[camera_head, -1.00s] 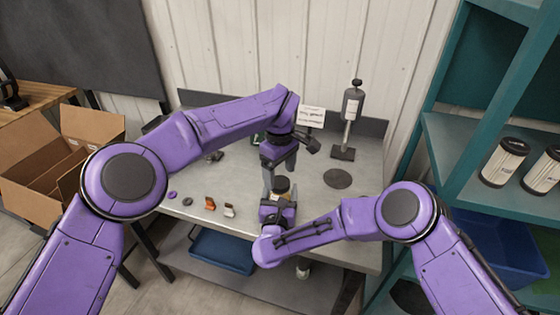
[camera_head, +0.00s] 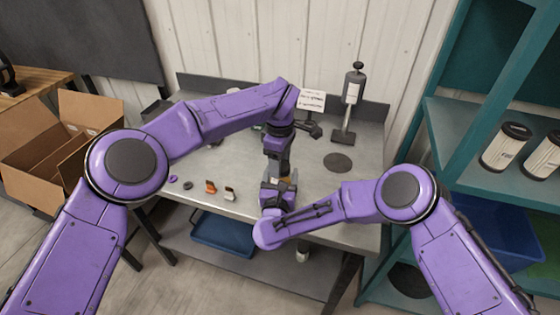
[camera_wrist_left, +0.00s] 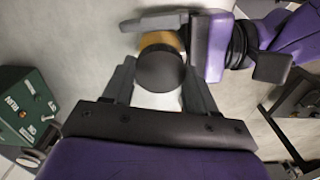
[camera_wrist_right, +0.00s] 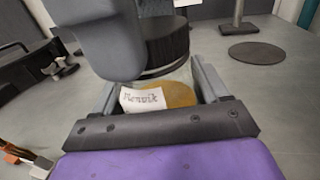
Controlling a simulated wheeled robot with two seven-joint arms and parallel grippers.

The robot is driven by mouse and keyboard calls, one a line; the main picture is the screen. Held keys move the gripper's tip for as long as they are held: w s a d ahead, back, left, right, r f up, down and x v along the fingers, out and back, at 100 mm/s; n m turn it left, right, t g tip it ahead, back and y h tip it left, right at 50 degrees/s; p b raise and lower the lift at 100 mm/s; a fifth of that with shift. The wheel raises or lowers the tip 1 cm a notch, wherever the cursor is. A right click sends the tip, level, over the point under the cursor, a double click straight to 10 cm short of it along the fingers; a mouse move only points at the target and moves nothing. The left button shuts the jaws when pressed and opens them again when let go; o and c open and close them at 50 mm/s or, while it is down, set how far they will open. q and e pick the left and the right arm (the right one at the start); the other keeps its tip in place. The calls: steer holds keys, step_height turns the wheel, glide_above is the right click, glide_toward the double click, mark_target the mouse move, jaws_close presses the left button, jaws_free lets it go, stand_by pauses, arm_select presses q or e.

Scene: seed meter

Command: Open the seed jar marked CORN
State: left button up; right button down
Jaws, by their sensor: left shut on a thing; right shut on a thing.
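My left gripper (camera_head: 277,172) comes from above and is shut on the lid, one finger on each side, in the left wrist view. My right gripper (camera_head: 279,194) is shut around the jar's body below the lid, in the right wrist view. In the head view the grippers hide most of the jar.
Small purple, orange and white pieces (camera_head: 210,187) lie at front left. A green box (camera_wrist_left: 22,105) stands near the jar. Bare table (camera_head: 325,185) is on the right.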

arm_select(q)
steer(key=n, duration=2.1)
steer(key=shift+r, duration=0.1)
steer(key=n, duration=1.5)
steer(key=shift+w, duration=0.1)
steer(key=n, duration=0.4)
